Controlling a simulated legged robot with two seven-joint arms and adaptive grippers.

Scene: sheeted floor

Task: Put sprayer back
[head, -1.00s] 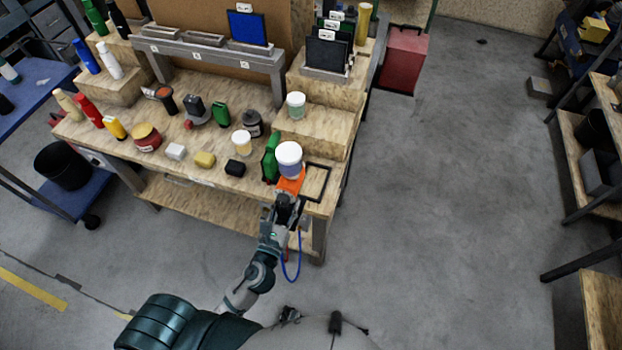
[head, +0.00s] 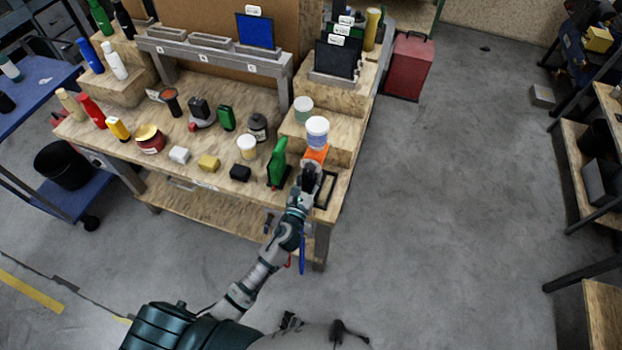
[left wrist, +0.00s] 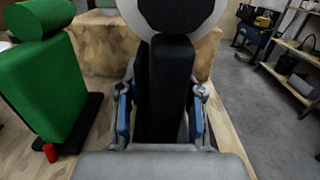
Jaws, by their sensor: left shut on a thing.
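The sprayer has a white-lidded, pale cup (head: 317,132) on top of an orange body (head: 316,154). My left gripper (head: 309,176) is shut on its dark handle, near the right end of the workbench. In the left wrist view the black handle (left wrist: 168,85) stands between the fingers, with the pale round cup above it. A black rectangular frame (head: 331,188) lies on the bench, partly hidden behind my gripper and the sprayer. I cannot tell whether the sprayer touches the bench. My right gripper is not in view.
A green tool on a black base (head: 277,163) stands close left of the sprayer. A wooden step (head: 341,148) with a white-lidded jar (head: 303,104) rises behind. Several bottles, tins and blocks fill the bench's left. A red case (head: 408,66) stands on the floor.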

